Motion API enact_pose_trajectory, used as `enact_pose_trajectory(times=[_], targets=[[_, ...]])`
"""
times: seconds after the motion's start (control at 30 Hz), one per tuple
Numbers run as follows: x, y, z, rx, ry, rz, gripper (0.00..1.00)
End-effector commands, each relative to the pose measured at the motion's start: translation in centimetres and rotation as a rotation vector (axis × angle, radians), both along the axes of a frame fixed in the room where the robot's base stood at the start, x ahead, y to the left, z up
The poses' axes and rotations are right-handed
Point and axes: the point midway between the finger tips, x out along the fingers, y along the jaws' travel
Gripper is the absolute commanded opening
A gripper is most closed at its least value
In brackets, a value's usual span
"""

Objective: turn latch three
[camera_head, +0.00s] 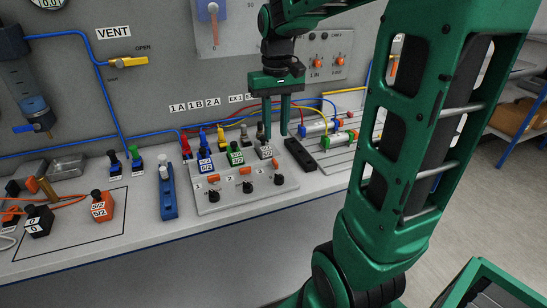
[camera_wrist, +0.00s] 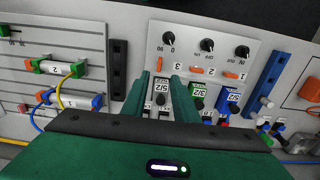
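The latch panel (camera_head: 240,198) is a grey sloped plate with three small orange latches in a row, marked 1 to 3. Latch three (camera_head: 276,163) is the orange one at the right end; in the wrist view it is the leftmost (camera_wrist: 169,67). My gripper (camera_head: 276,137) is upright above the rear of the panel. In the wrist view its fingers (camera_wrist: 162,80) are apart, with the 5/2 block (camera_wrist: 162,87) seen between them. I cannot tell whether they touch it.
Green (camera_head: 235,155) and blue (camera_head: 205,160) blocks stand left of the black one. A black rail (camera_head: 299,155) and cylinders with hoses (camera_head: 318,128) lie to the right. A blue rail (camera_head: 168,195) lies left of the panel. The bench front is clear.

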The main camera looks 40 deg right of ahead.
Motion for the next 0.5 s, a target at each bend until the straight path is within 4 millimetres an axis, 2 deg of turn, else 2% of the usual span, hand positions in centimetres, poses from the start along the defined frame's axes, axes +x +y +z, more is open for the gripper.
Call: enact_pose_trajectory(times=[0.5], targets=[[-0.1, 0.1, -8.3, 0.001, 0.003, -0.001, 0.27]])
